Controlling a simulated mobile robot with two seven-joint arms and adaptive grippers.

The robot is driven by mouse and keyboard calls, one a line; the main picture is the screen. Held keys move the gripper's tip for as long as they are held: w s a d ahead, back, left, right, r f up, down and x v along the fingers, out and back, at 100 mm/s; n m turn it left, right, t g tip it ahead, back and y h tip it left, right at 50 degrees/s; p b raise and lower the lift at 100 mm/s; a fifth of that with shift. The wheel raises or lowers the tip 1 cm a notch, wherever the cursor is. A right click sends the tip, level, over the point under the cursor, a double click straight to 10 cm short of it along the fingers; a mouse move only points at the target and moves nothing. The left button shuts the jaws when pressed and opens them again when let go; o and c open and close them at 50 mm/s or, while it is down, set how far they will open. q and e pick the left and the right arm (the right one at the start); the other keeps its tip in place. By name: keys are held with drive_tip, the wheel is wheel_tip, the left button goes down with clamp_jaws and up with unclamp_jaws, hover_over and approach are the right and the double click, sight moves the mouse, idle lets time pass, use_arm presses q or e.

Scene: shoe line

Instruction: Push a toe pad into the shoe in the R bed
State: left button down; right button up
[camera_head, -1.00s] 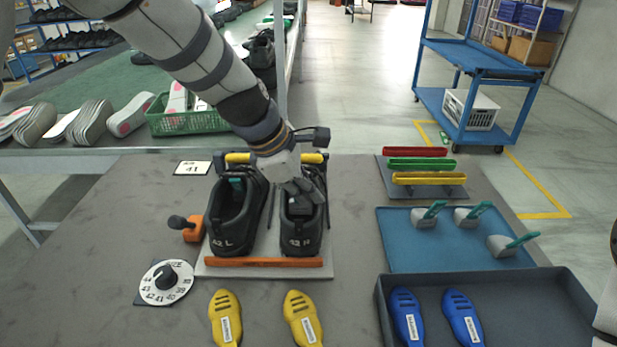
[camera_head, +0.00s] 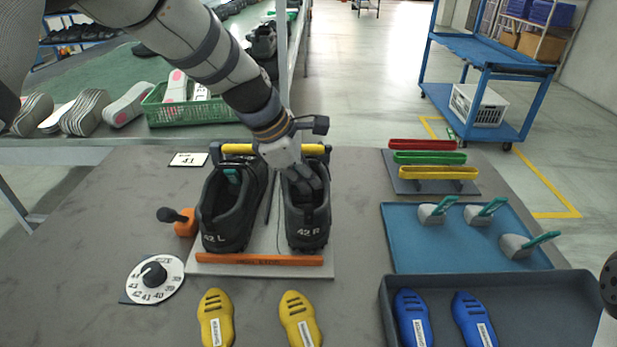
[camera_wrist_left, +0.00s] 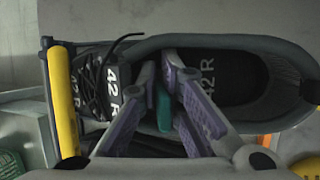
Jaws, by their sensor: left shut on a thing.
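The black shoe marked 42 R (camera_head: 309,222) sits in the right bed; it also shows in the wrist view (camera_wrist_left: 275,48), tongue to the left. My left gripper (camera_head: 308,180) reaches down into its opening. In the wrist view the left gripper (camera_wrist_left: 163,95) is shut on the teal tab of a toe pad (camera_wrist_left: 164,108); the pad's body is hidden. The shoe marked 42 L (camera_head: 228,218) stands beside it with a teal tab (camera_head: 232,176) inside. Several grey toe pads with teal tabs, one of them here (camera_head: 432,213), lie on the blue mat (camera_head: 415,255).
A yellow bar (camera_head: 238,148) crosses the shoes' toe end, an orange bar (camera_head: 260,259) their heel end. A size dial (camera_head: 155,279) and an orange-based lever (camera_head: 186,222) are at left. Yellow lasts (camera_head: 216,318) lie in front; a dark tray (camera_head: 540,310) holds blue ones.

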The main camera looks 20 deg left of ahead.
use_arm(q)
drive_tip(key=shift+w+r, duration=0.1)
drive_tip(key=shift+w, duration=0.15)
drive_tip(key=c, duration=1.7)
unclamp_jaws()
drive_tip(key=shift+r, duration=0.1)
use_arm(e)
drive_tip(key=shift+w, duration=0.1)
use_arm(q)
drive_tip(key=shift+o, duration=0.2)
drive_tip(key=shift+r, duration=0.1)
use_arm(e)
drive_tip(key=shift+w+r, duration=0.1)
use_arm(q)
drive_tip(key=shift+s+r+p, duration=0.2)
drive_tip(key=shift+r+p, duration=0.05)
drive_tip(key=shift+p, duration=0.1)
drive_tip(key=shift+s+d+r+p, duration=0.15)
drive_tip(key=shift+s+d+p, duration=0.1)
drive_tip(key=shift+s, duration=0.15)
drive_tip(key=shift+s+d+r+p, duration=0.1)
drive_tip(key=shift+s+d+p, duration=0.1)
drive_tip(key=shift+s, duration=0.2)
drive_tip(key=shift+r+p, duration=0.5)
drive_tip(key=shift+r, duration=1)
use_arm(e)
drive_tip(key=shift+t, duration=0.7)
drive_tip(key=w+r, duration=0.3)
use_arm(q)
drive_tip(key=shift+f, duration=0.1)
